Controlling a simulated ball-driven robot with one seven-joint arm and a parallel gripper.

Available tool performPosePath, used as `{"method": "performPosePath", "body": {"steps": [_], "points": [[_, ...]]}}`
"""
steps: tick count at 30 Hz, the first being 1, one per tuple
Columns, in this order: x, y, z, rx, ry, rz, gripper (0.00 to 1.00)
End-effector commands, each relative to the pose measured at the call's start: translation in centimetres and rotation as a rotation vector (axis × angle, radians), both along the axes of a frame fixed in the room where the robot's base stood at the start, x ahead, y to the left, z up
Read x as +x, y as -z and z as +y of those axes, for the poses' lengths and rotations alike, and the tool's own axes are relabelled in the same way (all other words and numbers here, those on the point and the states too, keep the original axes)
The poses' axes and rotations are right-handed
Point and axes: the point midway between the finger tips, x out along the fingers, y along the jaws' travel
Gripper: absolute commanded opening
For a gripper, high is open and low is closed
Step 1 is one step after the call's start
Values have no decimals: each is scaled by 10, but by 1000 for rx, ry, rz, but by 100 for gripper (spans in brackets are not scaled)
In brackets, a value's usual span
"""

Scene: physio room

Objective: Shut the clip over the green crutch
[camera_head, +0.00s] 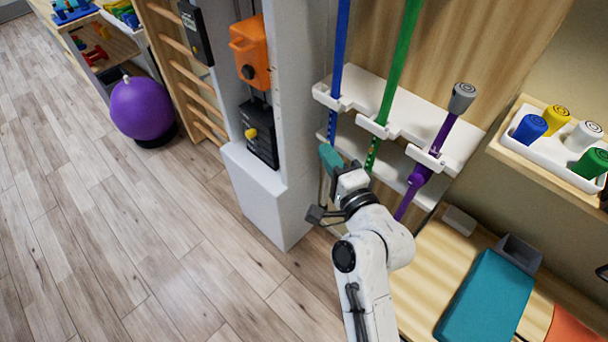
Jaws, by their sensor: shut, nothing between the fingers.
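The green crutch (401,58) stands tilted in the middle slot of a white wall rack (353,88). Its lower shaft, with small holes, shows below the upper shelf and passes behind my arm. A small white clip part (375,127) sits at the front edge by the green shaft; I cannot tell whether it is open or closed. My gripper (331,158), teal-tipped, is just below and left of that slot, near the lower blue and green shafts. It is shut and empty. I cannot tell whether it touches a crutch.
A blue crutch (341,45) stands left and a purple crutch (441,135) right in the rack. A white pillar (262,185) with an orange box (250,52) is close left. A wooden bench with a teal pad (487,296) is lower right.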

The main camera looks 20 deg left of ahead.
Motion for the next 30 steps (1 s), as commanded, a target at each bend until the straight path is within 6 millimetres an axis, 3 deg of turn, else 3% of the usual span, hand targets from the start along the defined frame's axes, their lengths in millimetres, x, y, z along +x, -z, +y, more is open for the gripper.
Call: {"method": "performPosePath", "body": {"steps": [6,12,30], "points": [[-37,0,14,-1,-5,0,0],[-56,0,21,-1,-2,0,0],[-62,-1,23,1,-2,-1,0]]}}
